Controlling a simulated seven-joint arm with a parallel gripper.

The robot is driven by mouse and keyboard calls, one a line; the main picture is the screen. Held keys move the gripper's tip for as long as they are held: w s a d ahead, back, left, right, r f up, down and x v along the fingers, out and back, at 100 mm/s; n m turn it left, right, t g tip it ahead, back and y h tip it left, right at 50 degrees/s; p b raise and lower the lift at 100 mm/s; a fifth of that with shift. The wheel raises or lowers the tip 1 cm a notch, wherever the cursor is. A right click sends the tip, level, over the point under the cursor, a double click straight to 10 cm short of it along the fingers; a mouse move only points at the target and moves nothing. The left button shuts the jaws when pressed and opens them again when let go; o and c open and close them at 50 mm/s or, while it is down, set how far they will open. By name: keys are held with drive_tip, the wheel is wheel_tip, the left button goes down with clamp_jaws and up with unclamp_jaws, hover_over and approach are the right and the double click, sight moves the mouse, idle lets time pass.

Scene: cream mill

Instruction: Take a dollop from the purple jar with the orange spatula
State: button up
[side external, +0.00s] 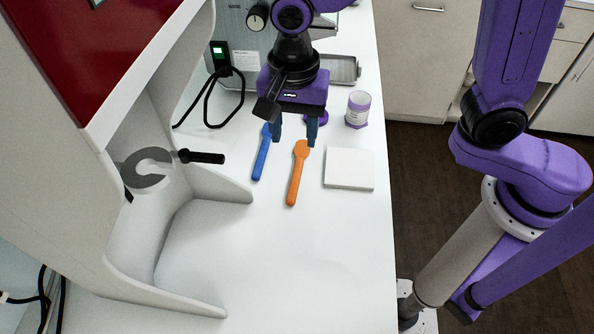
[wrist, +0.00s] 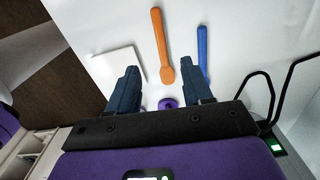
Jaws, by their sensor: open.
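The orange spatula (side external: 296,178) lies flat on the white worktop, its broad head towards my gripper. It also shows in the wrist view (wrist: 159,38), the head lying between and beyond my fingertips. My gripper (side external: 295,138) is open and empty, pointing down above the worktop near the spatula head. In the wrist view its two fingers (wrist: 161,72) stand wide apart. A pale jar (side external: 358,107) with purple at its base stands right of my gripper. A small round purple piece, perhaps its lid (wrist: 168,103), lies on the worktop, partly hidden behind a finger in the side view.
A blue spatula (side external: 261,158) lies just left of the orange one. A white square tile (side external: 349,169) lies to its right. A white machine housing with a forked holder (side external: 150,168) stands at left. A metal tray (side external: 344,68) and black cable (side external: 208,108) lie behind. The front worktop is clear.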

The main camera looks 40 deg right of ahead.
sight(295, 181)
wheel_tip(295, 181, down, 13)
drive_tip(key=shift+r, duration=0.15)
clamp_jaws()
idle(0.5)
